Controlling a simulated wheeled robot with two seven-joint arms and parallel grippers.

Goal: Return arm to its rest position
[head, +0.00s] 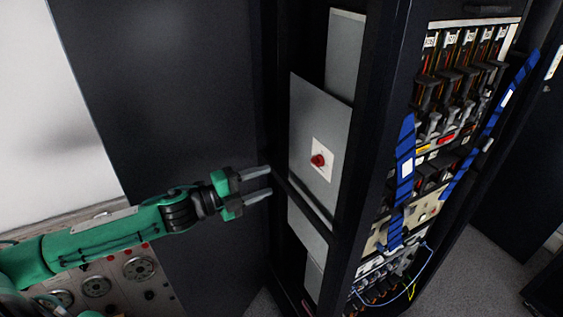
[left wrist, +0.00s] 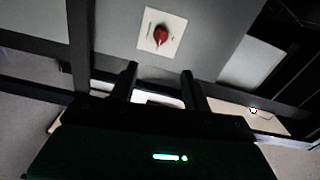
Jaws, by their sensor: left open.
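My left gripper (head: 256,184) is at the end of the green left arm, which reaches in from the left in the head view. Its two fingers are apart with nothing between them. It is in front of the dark cabinet's frame, left of a grey panel (head: 309,120) with a red knob (head: 319,160) on a white plate. In the left wrist view the left gripper's fingers (left wrist: 160,80) point toward the red knob (left wrist: 160,35), which appears beyond the fingertips, apart from them. My right gripper is not in view.
A rack (head: 455,110) with several dark connectors, wiring and blue cable ducts stands to the right. A large dark cabinet door (head: 165,90) is behind the arm. A panel with round dials (head: 138,268) is at the lower left. Grey floor (head: 480,250) shows at the lower right.

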